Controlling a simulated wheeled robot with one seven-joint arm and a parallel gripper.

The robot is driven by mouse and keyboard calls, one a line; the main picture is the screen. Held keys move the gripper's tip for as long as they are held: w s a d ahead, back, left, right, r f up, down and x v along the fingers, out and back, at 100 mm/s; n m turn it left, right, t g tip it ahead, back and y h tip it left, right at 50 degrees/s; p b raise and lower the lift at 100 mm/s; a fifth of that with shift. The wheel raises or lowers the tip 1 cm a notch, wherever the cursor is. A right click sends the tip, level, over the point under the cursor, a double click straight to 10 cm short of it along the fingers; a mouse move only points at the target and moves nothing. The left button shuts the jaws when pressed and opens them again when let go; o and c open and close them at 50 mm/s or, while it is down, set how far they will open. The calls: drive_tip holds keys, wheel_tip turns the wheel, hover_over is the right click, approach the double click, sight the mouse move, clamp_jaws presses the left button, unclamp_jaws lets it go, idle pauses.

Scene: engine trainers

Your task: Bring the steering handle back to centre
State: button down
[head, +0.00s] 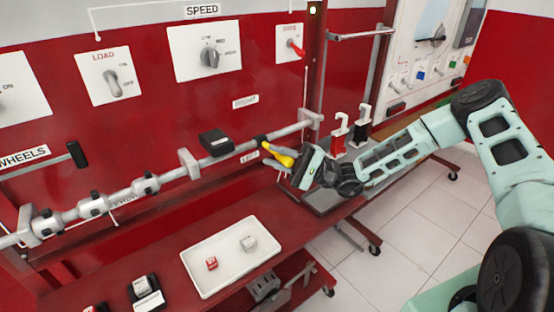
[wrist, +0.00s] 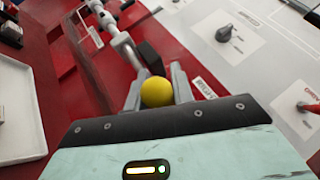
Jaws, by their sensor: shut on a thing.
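The steering handle (head: 278,155) is a yellow, rounded lever sticking out from a grey horizontal rod (head: 165,172) on the red panel. In the head view my gripper (head: 286,163) reaches it from the right, its fingers around the yellow handle. In the wrist view the handle's yellow ball end (wrist: 157,92) sits between my two grey fingers (wrist: 156,88), which are shut on it. A black collar (head: 260,141) joins the handle to the rod. The handle points down and to the right in the head view. Part of it is hidden by my gripper.
A white tray (head: 208,283) with a red block (head: 211,263) and a white block (head: 249,243) lies on the red bench below. Panel switches (head: 210,57) are above. White tiled floor (head: 425,215) is free at right.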

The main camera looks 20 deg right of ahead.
idle(0.3)
drive_tip(key=c, duration=1.2)
unclamp_jaws()
drive_tip(key=shift+d, duration=0.1)
drive_tip(key=b+v, duration=0.4)
drive_tip(key=v, duration=1.3)
drive_tip(key=shift+d+f, duration=0.1)
drive_tip(key=shift+d, duration=0.05)
drive_tip(key=s+a+r+n+g+h, duration=0.1)
drive_tip(key=s+a+n+g+h, duration=0.35)
drive_tip(key=s+a+g, duration=0.35)
drive_tip(key=s+a+r+n+g+h, duration=0.1)
drive_tip(key=s+a+n+g+h, duration=0.4)
drive_tip(key=a, duration=0.5)
drive_tip(key=s+a+r+n+t+h, duration=0.1)
drive_tip(key=s+r+t+h, duration=0.1)
drive_tip(key=s+h, duration=0.1)
drive_tip(key=s+r+n+t+h, duration=0.2)
drive_tip(key=s+h, duration=0.2)
drive_tip(key=s, duration=0.2)
drive_tip(key=s+a+r+n+t+h, duration=0.1)
drive_tip(key=s+r+n+t+h, duration=0.1)
drive_tip(key=s+r+h, duration=0.1)
drive_tip(key=shift+s+a+h, duration=0.2)
drive_tip(key=shift+s+h, duration=0.15)
drive_tip(key=shift+s, duration=0.15)
drive_tip(key=shift+s+a+h, duration=0.15)
drive_tip(key=shift+s+h, duration=0.15)
drive_tip(key=shift+s, duration=0.15)
